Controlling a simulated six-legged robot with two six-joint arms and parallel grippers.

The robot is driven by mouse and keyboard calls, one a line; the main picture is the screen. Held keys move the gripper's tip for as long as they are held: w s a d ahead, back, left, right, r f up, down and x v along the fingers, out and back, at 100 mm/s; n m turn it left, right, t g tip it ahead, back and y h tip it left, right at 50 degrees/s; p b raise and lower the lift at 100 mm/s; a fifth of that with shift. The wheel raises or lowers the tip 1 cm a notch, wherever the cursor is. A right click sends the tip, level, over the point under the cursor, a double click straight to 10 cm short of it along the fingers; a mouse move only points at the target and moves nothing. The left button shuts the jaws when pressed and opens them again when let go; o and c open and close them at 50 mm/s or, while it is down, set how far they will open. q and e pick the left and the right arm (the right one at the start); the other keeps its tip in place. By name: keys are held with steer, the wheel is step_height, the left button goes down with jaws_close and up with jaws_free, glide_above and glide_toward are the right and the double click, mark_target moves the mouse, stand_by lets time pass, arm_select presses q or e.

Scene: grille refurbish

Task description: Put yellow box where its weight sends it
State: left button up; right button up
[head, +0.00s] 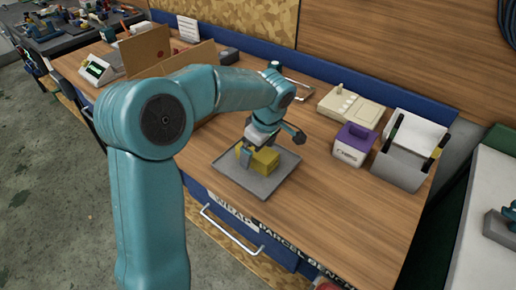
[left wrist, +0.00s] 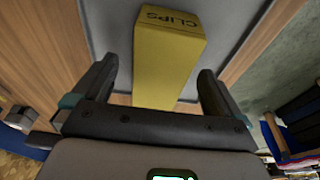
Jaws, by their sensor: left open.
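The yellow box (head: 266,160), marked CLIPS on one end in the left wrist view (left wrist: 168,60), sits on a flat grey tray (head: 262,187) near the front edge of the bench. My left gripper (head: 270,143) is open over the box. In the left wrist view, its two fingers (left wrist: 158,75) stand on either side of the box, with gaps visible, so it is not gripped. In the head view, the gripper hides part of the box. A small device with a lit display (head: 97,68), possibly a scale, stands at the bench's far left. My right gripper is not in view.
An open cardboard box (head: 148,52) stands at the back left, partly behind my arm. The bench front right of the tray is clear.

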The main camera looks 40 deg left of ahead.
mark_target(262, 154)
arm_select(q)
steer(key=shift+r, duration=0.15)
steer(key=shift+p+v, duration=2.3)
steer(key=shift+v, duration=1.1)
steer(key=shift+s, duration=0.1)
